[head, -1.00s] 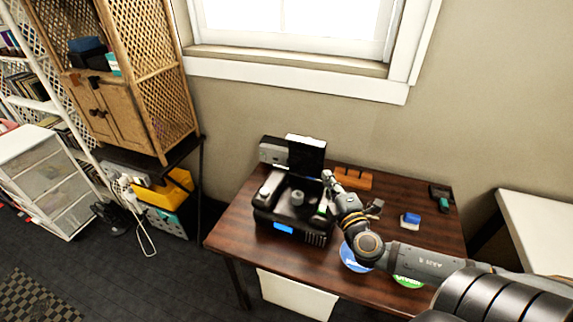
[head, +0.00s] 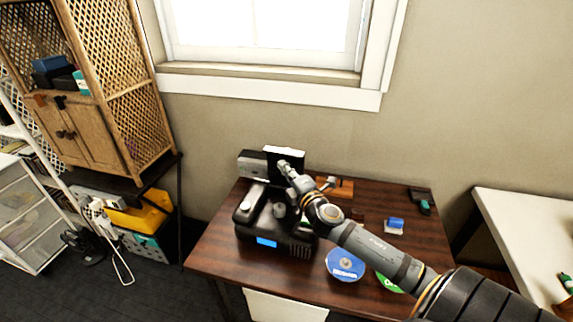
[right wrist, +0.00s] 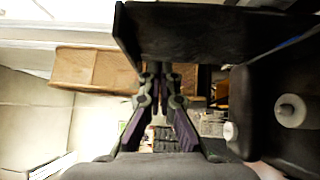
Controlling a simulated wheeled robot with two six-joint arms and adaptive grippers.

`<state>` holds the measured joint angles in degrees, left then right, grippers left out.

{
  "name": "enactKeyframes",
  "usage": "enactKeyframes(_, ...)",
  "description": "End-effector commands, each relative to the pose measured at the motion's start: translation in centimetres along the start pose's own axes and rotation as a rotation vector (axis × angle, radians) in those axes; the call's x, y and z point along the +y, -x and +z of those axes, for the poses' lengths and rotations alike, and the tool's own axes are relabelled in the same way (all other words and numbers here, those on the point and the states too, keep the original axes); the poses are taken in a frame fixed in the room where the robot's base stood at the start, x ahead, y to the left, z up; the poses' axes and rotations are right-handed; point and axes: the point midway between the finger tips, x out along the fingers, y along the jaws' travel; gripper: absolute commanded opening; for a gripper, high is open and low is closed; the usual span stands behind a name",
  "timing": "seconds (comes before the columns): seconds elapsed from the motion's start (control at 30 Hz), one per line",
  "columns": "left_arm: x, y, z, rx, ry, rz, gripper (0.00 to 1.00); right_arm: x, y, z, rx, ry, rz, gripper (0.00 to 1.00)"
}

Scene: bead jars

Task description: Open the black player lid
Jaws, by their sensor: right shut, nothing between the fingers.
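The black player (head: 250,230) stands on the desk with a small blue display on its front. Its lid (head: 272,164) is raised and stands about upright at the back. The grey spindle (head: 280,210) in the player is exposed. My right gripper (head: 285,166) is shut and empty, in front of the raised lid; whether it touches the lid I cannot tell. In the right wrist view the shut fingers (right wrist: 160,72) are close to the dark lid (right wrist: 200,35), with the player body (right wrist: 262,120) at the right. My left gripper is not in view.
The brown desk (head: 215,240) also holds a blue disc (head: 345,264), a partly covered green disc (head: 388,284), a small blue-and-white item (head: 395,225) and an orange-brown wooden block (head: 345,187). A grey box (head: 250,163) stands behind the player. A white table (head: 520,215) is at the right.

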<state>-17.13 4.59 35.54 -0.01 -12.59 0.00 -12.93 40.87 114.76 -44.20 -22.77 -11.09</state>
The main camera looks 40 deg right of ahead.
Motion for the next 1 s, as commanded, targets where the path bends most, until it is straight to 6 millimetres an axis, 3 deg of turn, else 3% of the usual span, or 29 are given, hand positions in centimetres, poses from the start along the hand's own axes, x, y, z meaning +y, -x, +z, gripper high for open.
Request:
enactKeyframes(0.2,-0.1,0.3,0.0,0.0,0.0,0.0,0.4,0.0,-1.1,1.1,-0.001,0.001,0.0,0.0)
enactKeyframes(0.5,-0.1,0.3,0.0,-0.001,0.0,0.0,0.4,0.0,-1.1,1.2,-0.001,0.0,-0.001,0.0)
enactKeyframes(0.8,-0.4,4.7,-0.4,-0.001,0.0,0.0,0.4,1.0,-2.2,2.3,-0.004,-0.067,-0.067,0.0)
enactKeyframes(1.0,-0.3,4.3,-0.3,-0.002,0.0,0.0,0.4,0.3,-3.1,3.2,-0.002,-0.072,-0.073,0.0)
